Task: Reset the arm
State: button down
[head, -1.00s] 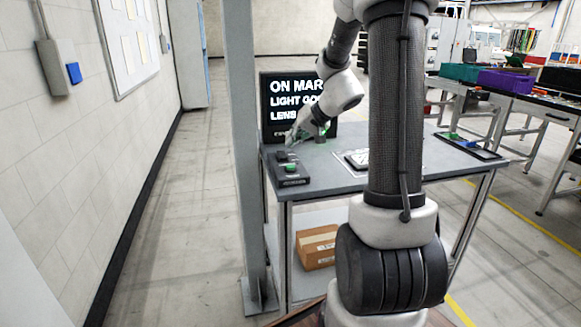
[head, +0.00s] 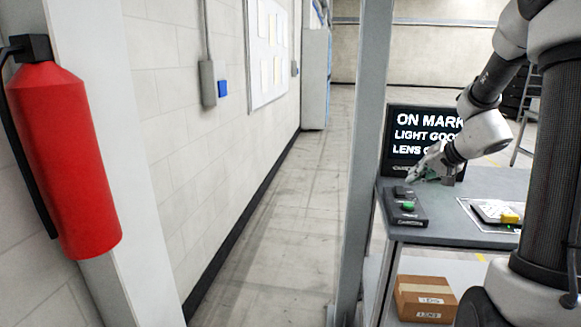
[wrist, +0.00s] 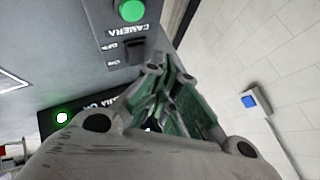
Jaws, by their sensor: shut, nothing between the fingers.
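My gripper (head: 418,173) is at the end of my arm, over the left side of the grey table (head: 490,183) in the head view. It is in front of the black screen and above the control box (head: 405,208). In the wrist view my gripper (wrist: 172,85) has its green-padded fingers together with nothing held. The control box has a green button (wrist: 131,10) and a dark switch marked ON and OFF under the word CAMERA. The fingertips look near the box; whether they touch it I cannot tell.
The screen (head: 397,140) reads "ON MARK", "LIGHT GOO...", "LENS". A grey post (head: 362,150) stands left of the table. A cardboard box (head: 425,297) sits below it. A red fire extinguisher (head: 65,160) hangs at far left. The floor between wall and post is clear.

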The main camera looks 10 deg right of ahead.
jog(key=s+f, duration=0.1)
jog(key=s+f+g, duration=0.1)
jog(key=s, duration=0.1)
jog(key=s+a+g, duration=0.1)
jog(key=s, duration=0.1)
jog(key=shift+s+f+m+y, duration=0.25)
jog(key=shift+f+m+y, duration=0.05)
jog(key=shift+f+y, duration=0.1)
jog(key=s+a+r+n+h, duration=0.1)
jog(key=s+a+r+n, duration=0.1)
jog(key=s, duration=0.6)
jog(key=s+a+r+n+g+h, duration=0.1)
jog(key=s+a+r+n, duration=0.1)
jog(key=s+r, duration=0.3)
jog(key=s+a+r+n+g+h, duration=0.1)
jog(key=s+a+r+n+h, duration=0.1)
jog(key=s, duration=1)
jog(key=shift+s+a+r+n, duration=0.3)
jog(key=shift+a+r, duration=0.15)
jog(key=shift+r, duration=0.35)
